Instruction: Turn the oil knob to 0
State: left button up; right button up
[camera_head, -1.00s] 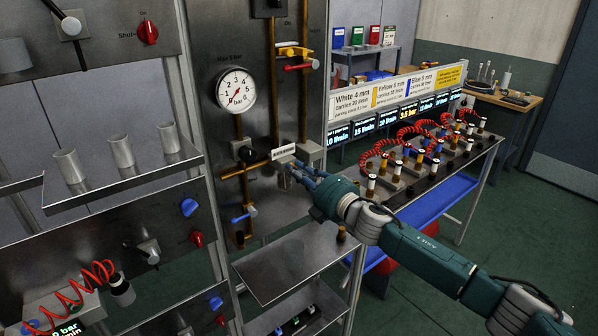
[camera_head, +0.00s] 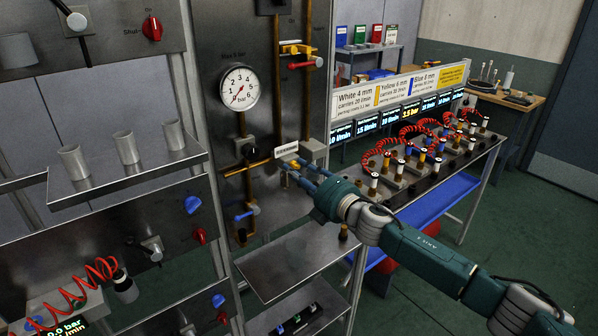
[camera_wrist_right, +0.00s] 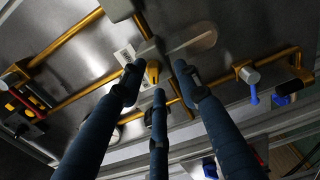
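A small yellow knob-like part (camera_head: 294,163) sits beside a white label (camera_head: 286,150) on the steel panel. The label is too small to read, so I cannot tell that this is the oil knob. The part also shows in the right wrist view (camera_wrist_right: 153,72). My right gripper (camera_head: 303,172) reaches it from the right. In the right wrist view its three dark fingers (camera_wrist_right: 158,80) are spread with gaps between them, their tips around the yellow part. I cannot tell whether they touch it. No scale or 0 mark is readable. My left gripper is not in view.
A pressure gauge (camera_head: 239,88) and brass pipes are on the same panel. A blue-handled valve (camera_head: 245,213) is below left, and yellow and red levers (camera_head: 299,55) are above. A bench with red coiled hoses (camera_head: 415,135) stands right.

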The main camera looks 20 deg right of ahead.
jog(key=v, duration=1.2)
jog(key=shift+r, duration=0.1)
